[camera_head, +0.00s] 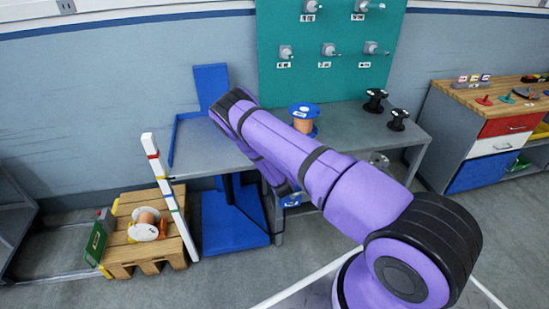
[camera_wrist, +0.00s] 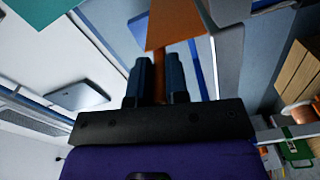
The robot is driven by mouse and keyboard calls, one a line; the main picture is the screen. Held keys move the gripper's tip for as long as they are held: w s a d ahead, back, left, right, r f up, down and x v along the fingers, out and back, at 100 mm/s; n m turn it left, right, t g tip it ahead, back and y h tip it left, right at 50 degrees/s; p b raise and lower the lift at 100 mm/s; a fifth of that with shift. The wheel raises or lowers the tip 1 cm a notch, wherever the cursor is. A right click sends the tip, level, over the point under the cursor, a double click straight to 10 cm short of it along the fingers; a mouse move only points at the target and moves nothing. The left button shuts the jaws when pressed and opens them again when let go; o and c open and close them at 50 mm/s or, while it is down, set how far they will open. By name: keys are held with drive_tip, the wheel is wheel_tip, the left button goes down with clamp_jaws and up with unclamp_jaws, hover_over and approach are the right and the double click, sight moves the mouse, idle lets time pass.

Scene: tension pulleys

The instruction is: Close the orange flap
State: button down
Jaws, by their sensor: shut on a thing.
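The orange flap (camera_wrist: 176,24) shows at the top of the wrist view, just past my fingertips. A narrow orange part of it runs down between the two dark fingers of my gripper (camera_wrist: 159,68). My gripper is shut on this part. Only a piece of the flap is in the wrist view, so how far it stands open cannot be told. In the head view my purple arm hides my gripper, and I cannot make out the flap there.
A grey workbench (camera_head: 200,150) carries a copper-coloured spool with blue flanges (camera_head: 303,118) and black spools (camera_head: 398,120). A wooden pallet (camera_head: 130,250) stands at lower left by a white striped post (camera_head: 163,175). A drawer cabinet (camera_head: 495,145) stands at right. Some floor is clear.

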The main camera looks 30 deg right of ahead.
drive_tip(key=shift+a+f, duration=0.1)
idle(0.4)
drive_tip(key=c, duration=1.1)
unclamp_jaws()
drive_tip(key=shift+s, duration=0.1)
drive_tip(key=v, duration=1)
drive_tip(key=shift+s, duration=0.35)
